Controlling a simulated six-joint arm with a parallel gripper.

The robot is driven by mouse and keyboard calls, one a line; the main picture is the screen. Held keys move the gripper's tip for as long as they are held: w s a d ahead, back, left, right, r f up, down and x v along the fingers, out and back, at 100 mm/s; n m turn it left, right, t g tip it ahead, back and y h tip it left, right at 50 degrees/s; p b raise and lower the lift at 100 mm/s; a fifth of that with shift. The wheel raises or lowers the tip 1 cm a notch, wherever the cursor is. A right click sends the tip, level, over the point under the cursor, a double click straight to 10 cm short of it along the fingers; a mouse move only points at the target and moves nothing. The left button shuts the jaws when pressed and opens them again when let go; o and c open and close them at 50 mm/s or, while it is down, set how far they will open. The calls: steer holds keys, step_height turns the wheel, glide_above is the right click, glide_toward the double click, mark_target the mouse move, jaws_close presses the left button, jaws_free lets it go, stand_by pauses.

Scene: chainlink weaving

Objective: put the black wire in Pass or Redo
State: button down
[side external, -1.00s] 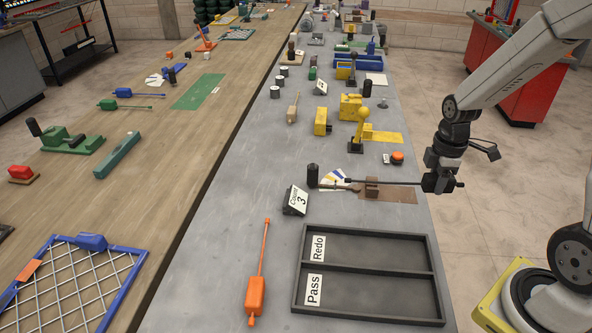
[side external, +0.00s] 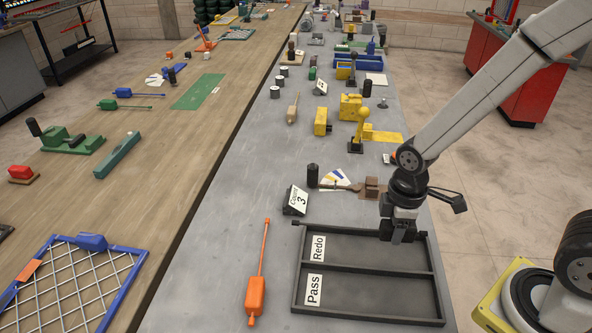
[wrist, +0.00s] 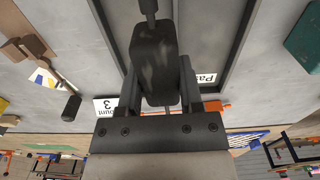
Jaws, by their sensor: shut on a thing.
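The black wire is a dark tool with a thick handle (wrist: 155,62) and a thin shaft. My gripper (side external: 398,238) is shut on the handle; the wrist view shows it between the two fingers. In the side view the gripper is over the right part of the Redo compartment, the rear one of the dark two-part tray (side external: 436,290). The thin shaft seems to run left along the tray's rear rim, its tip (side external: 296,223) near the rear left corner. I cannot tell whether the wire touches the tray. The Pass compartment (side external: 370,298) in front is empty.
A brown block (side external: 372,187) sits on a brown mat there. An orange tool (side external: 256,290) lies left of the tray. Grey table is clear between them.

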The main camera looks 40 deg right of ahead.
glide_above(379, 296)
steer(key=shift+a+f, duration=0.1)
steer(key=shift+f, duration=0.5)
steer(key=shift+f, duration=0.1)
steer(key=shift+f, duration=3.8)
steer(key=shift+f, duration=0.15)
steer(key=shift+c, duration=0.8)
jaws_free()
step_height(379, 296, up, 8)
steer(key=shift+f, duration=0.15)
